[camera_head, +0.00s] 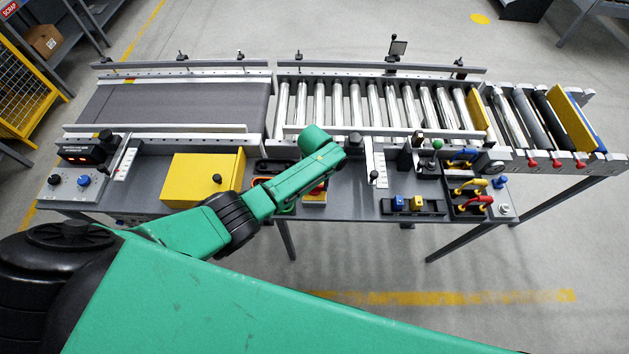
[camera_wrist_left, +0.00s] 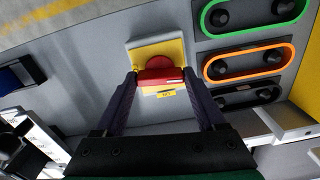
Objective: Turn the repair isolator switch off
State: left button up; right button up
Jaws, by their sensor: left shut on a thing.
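The repair isolator switch is a red rotary handle (camera_wrist_left: 160,75) on a yellow plate (camera_wrist_left: 146,49) with a grey surround, in the middle of the wrist view. The handle's bar lies across the picture, with a small yellow label below it. My left gripper (camera_wrist_left: 161,80) has one finger at each end of the bar and is shut on the handle. In the head view the yellow plate (camera_head: 316,200) shows only partly beside my left arm, which hides most of the switch and the fingers. My right gripper is in neither view.
Green-ringed (camera_wrist_left: 255,14) and orange-ringed (camera_wrist_left: 248,64) two-knob panels sit right of the switch in the wrist view. A yellow box (camera_head: 203,178) is on the bench left of my arm. A black tray with coloured connectors (camera_head: 469,188) is at the right. Roller conveyors (camera_head: 370,105) run behind.

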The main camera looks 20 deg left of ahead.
pick_arm(q)
jog(key=shift+n, duration=0.6)
jog(key=shift+w, duration=0.1)
jog(key=o, duration=1.3)
jog(key=shift+r, duration=0.1)
jog(key=shift+r+p, duration=0.35)
jog(key=shift+p, duration=0.05)
notch_tip(320, 180, up, 14)
jog(key=shift+f, duration=0.15)
